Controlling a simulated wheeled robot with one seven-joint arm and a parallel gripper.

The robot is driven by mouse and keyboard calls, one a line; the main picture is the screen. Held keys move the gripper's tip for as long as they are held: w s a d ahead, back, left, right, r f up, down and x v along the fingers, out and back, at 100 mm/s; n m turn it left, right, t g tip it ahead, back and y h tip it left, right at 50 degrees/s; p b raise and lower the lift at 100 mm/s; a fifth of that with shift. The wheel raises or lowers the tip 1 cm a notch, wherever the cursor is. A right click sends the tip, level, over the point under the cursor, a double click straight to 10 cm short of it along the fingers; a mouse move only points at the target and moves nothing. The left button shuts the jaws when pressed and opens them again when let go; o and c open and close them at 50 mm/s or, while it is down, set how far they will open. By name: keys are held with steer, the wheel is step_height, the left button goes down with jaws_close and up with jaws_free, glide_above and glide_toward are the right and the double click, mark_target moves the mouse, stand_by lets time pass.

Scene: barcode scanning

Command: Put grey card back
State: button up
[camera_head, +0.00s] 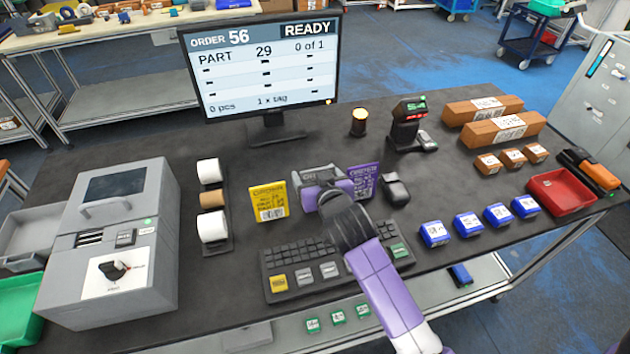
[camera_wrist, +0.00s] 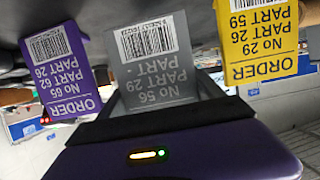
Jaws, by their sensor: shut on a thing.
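The grey card, printed Order No 56 Part 29 with a barcode, is upside down in the wrist view (camera_wrist: 155,62). My gripper (camera_head: 320,188) is shut on it at the back middle of the table, in front of the monitor. In the head view my gripper and wrist hide most of the card. The yellow card (camera_head: 269,202) stands to its left and the purple card (camera_head: 364,180) to its right. They also show in the wrist view, yellow (camera_wrist: 258,40) and purple (camera_wrist: 60,75). I cannot tell whether the grey card touches the table or a holder.
A keyboard (camera_head: 290,262) lies in front of my gripper. A dark mouse-like device (camera_head: 395,190) is right of the purple card. A monitor (camera_head: 262,70) reads Order 56, Part 29, READY. Label rolls (camera_head: 210,198) stand left, blue boxes (camera_head: 468,223) and a red bin (camera_head: 560,192) right.

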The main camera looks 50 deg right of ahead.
steer(key=shift+f, duration=1.25)
steer(key=shift+f, duration=0.2)
steer(key=o, duration=1.3)
steer(key=shift+o, duration=0.2)
